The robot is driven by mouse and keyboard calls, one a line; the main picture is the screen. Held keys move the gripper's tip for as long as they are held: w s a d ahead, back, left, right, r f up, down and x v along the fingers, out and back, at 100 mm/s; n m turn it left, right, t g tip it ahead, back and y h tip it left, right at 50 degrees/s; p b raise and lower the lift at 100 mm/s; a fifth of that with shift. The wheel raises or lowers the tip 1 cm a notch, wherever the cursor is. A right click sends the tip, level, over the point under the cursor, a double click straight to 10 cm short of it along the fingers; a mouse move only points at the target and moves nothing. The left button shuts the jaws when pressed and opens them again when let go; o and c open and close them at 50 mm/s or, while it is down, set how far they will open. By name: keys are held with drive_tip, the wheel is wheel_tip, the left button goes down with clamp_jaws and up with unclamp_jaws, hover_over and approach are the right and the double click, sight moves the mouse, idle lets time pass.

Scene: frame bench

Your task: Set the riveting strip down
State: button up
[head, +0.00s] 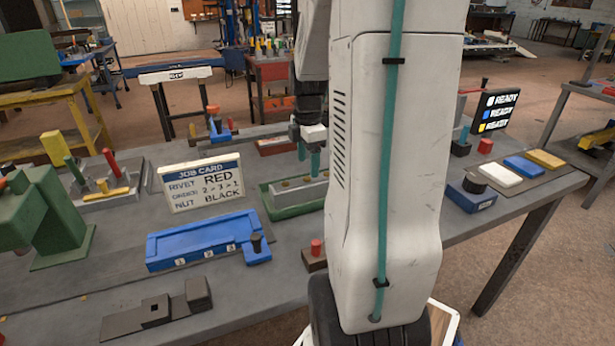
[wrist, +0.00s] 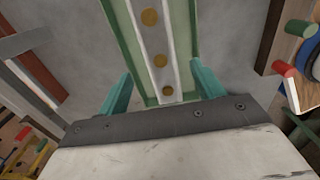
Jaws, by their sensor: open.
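The riveting strip (head: 300,193) is a pale grey bar with brass-coloured round spots on top. It lies in a long green tray (head: 289,212) on the bench, partly hidden by my arm. In the wrist view the strip (wrist: 150,42) runs lengthwise between the green walls of the tray (wrist: 123,40). My gripper (head: 308,166) is above the tray, with teal fingers pointing down. In the wrist view my gripper (wrist: 160,72) is open, a finger on each side of the strip. The fingers stand apart from it, and nothing is held.
A job card (head: 201,182) reads RIVET RED, ORDER 2-3-1, NUT BLACK. A blue numbered fixture (head: 205,239) lies in front of it. A red peg in a brown block (head: 314,258) stands near my arm. A green press (head: 45,215) is at left; coloured blocks (head: 523,167) are at right.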

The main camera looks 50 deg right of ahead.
sight(308, 179)
drive_tip(key=s+a+r+m, duration=0.1)
drive_tip(key=a+r+m, duration=0.1)
drive_tip(key=a+r, duration=0.5)
drive_tip(key=s+a+r+m, duration=0.1)
drive_tip(key=a+r+m, duration=0.2)
drive_tip(key=a, duration=0.7)
drive_tip(key=s+a+m+t, duration=0.1)
drive_tip(key=s+a+m, duration=0.5)
drive_tip(key=s+a, duration=0.4)
drive_tip(key=a, duration=0.3)
drive_tip(key=shift+s+a+f+m, duration=0.25)
drive_tip(key=shift+m, duration=0.05)
